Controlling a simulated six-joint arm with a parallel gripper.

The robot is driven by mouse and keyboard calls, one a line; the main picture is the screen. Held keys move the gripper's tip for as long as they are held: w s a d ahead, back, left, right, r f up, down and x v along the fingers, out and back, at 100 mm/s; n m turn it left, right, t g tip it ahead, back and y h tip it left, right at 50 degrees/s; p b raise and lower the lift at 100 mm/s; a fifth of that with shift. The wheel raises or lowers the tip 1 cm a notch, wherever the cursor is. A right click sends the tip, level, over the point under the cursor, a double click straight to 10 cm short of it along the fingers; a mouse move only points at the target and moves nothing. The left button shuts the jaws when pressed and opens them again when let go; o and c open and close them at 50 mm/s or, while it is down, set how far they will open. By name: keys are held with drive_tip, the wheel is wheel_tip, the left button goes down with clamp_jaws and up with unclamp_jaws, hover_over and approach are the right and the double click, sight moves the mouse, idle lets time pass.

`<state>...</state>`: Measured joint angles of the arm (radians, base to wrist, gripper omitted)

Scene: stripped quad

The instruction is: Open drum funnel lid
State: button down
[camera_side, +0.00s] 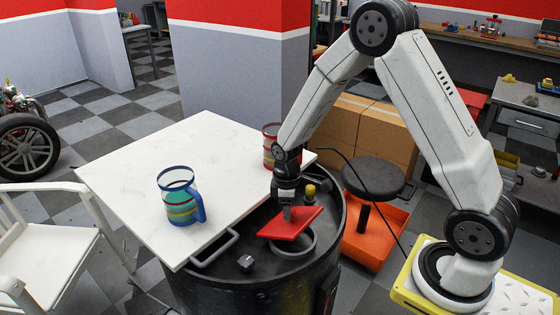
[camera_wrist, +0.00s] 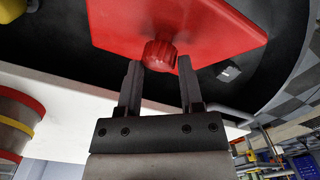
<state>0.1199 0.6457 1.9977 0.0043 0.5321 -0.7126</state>
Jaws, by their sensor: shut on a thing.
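The red lid (camera_side: 303,219) is a flat plate at the drum (camera_side: 250,290) top, over the grey round funnel opening (camera_side: 312,247). The funnel rim shows below the lid's front edge, so the lid looks raised or tilted there; its exact angle is hard to tell. My gripper (camera_side: 287,211) reaches down onto the lid from above. In the wrist view, my gripper's fingers (camera_wrist: 160,70) stand on either side of the round red knob (camera_wrist: 160,55) on the lid (camera_wrist: 190,25) and are shut on it.
A white board (camera_side: 140,160) covers the drum's left side, carrying a blue-rimmed mug (camera_side: 180,197) and a red-rimmed mug (camera_side: 268,155) behind my arm. A yellow knob (camera_side: 310,190) and grey bracket (camera_side: 215,249) are nearby. A black stool (camera_side: 374,175) stands right.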

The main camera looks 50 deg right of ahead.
drive_tip(key=shift+t, duration=0.3)
drive_tip(key=w, duration=0.1)
drive_tip(key=w+r, duration=0.1)
drive_tip(key=w, duration=0.2)
drive_tip(key=shift+w+d+r, duration=0.15)
drive_tip(key=shift+w+d, duration=0.1)
drive_tip(key=shift+d, duration=0.05)
drive_tip(key=shift+w, duration=1.25)
drive_tip(key=c, duration=1.3)
unclamp_jaws()
drive_tip(key=shift+w+d, duration=0.1)
drive_tip(key=shift+w, duration=0.1)
drive_tip(key=o, duration=1)
drive_tip(key=shift+s, duration=0.1)
drive_tip(key=shift+a, duration=0.2)
drive_tip(key=shift+r, duration=0.15)
drive_tip(key=shift+r, duration=3.75)
